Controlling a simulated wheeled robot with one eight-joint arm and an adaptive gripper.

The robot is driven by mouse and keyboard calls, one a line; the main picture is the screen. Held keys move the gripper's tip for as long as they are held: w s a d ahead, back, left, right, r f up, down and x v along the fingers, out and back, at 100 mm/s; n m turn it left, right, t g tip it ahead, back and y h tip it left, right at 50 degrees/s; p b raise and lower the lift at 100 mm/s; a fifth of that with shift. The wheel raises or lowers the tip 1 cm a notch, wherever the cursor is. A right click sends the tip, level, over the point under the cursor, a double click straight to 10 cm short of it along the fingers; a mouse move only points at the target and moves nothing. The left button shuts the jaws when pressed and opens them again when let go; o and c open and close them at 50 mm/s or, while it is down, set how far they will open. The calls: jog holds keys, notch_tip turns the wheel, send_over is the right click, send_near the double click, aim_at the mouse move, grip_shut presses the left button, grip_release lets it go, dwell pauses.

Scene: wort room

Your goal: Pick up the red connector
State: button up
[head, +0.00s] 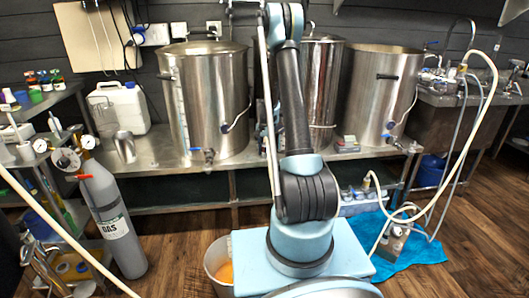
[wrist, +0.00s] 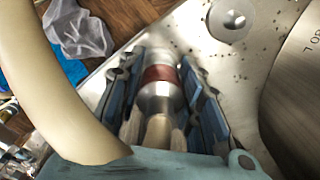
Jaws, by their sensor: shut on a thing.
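The red connector (wrist: 159,75) is a silver metal fitting with a dark red band around it. In the wrist view it lies between the blue fingers of my gripper (wrist: 160,68), which is shut on it. The fingers flank it on its left and right sides. A pale tapered part shows at its near end, and I cannot tell what that is. In the head view my arm rises in the middle and I cannot make out the gripper or the connector.
Steel kettles (head: 207,100) stand on a metal bench (head: 150,152). A thick beige hose (wrist: 50,85) passes close by my gripper's left. A gas cylinder (head: 110,215) stands at left; a bucket (head: 215,262) is by my base. A blue cloth (head: 420,250) lies on the floor at right.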

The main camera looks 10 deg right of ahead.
jog(key=shift+r, duration=0.1)
jog(key=shift+s+a+r, duration=0.15)
jog(key=shift+r, duration=0.3)
notch_tip(320, 180, up, 6)
jog(key=shift+r, duration=0.1)
jog(key=s+a, duration=1.4)
jog(key=shift+d, duration=0.1)
jog(key=shift+w+r, duration=0.1)
jog(key=shift+r, duration=2.05)
jog(key=shift+f, duration=0.1)
